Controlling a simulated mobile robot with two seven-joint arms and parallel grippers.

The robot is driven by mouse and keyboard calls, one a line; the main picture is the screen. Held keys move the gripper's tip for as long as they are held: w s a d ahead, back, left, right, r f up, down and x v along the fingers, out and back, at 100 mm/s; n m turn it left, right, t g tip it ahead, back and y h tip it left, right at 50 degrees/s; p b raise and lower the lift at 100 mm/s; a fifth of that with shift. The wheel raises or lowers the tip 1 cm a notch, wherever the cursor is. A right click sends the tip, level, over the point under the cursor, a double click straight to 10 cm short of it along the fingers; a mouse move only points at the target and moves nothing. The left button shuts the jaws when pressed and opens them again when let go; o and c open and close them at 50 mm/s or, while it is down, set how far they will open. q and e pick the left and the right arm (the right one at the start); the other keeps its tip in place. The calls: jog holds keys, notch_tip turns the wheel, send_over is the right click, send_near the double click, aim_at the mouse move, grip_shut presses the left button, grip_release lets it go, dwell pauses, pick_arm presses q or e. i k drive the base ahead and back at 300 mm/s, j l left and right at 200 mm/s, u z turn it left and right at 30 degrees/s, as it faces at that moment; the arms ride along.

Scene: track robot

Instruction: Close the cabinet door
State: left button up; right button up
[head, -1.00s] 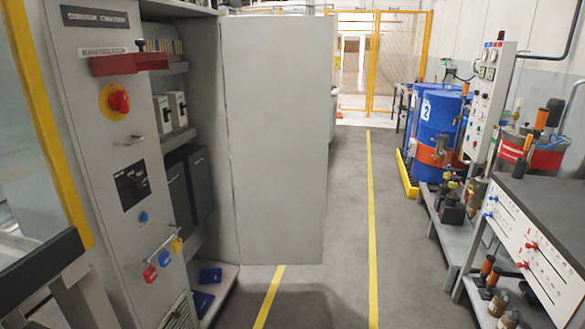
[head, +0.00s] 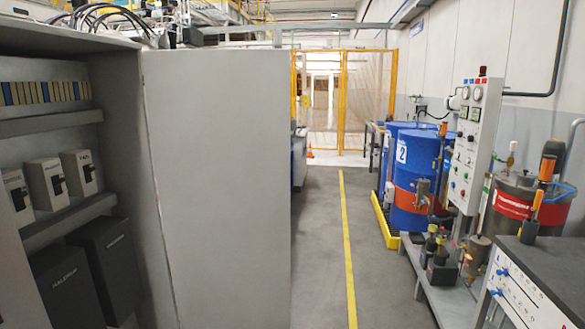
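The cabinet (head: 119,140) stands open at the left of the head view. Its grey shelves hold white switch units (head: 45,180), dark boxes (head: 105,265) and a row of small tan modules (head: 45,92). The grey cabinet door (head: 222,185) stands wide open, hinged at the cabinet's right side and reaching out over the aisle. Its lower edge is out of the frame. Neither of my grippers is in view.
The aisle floor (head: 318,225) right of the door is clear, with a yellow line (head: 347,240) along it. Blue drums (head: 412,165), a control panel (head: 474,150) and a dark-topped bench (head: 540,265) line the right. A yellow mesh gate (head: 345,95) stands at the back.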

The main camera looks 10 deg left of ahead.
aim_at(218, 119)
jog(key=i+z, duration=0.15)
jog(key=i, duration=0.5)
jog(key=i+j+z, duration=0.15)
jog(key=i, duration=0.5)
jog(key=i+l, duration=0.1)
jog(key=i, duration=0.5)
jog(key=i+l+z, duration=0.15)
jog(key=i, duration=0.4)
jog(key=i+u, duration=0.15)
jog(key=u, duration=0.35)
jog(key=i+l+u, duration=0.1)
jog(key=u, duration=0.35)
jog(key=i+l+u, duration=0.1)
jog(key=l+u, duration=0.15)
jog(key=u, duration=0.25)
jog(key=i+l+u, duration=0.1)
jog(key=l+u, duration=0.15)
jog(key=u, duration=0.25)
jog(key=l+u, duration=0.2)
jog(key=u, duration=0.25)
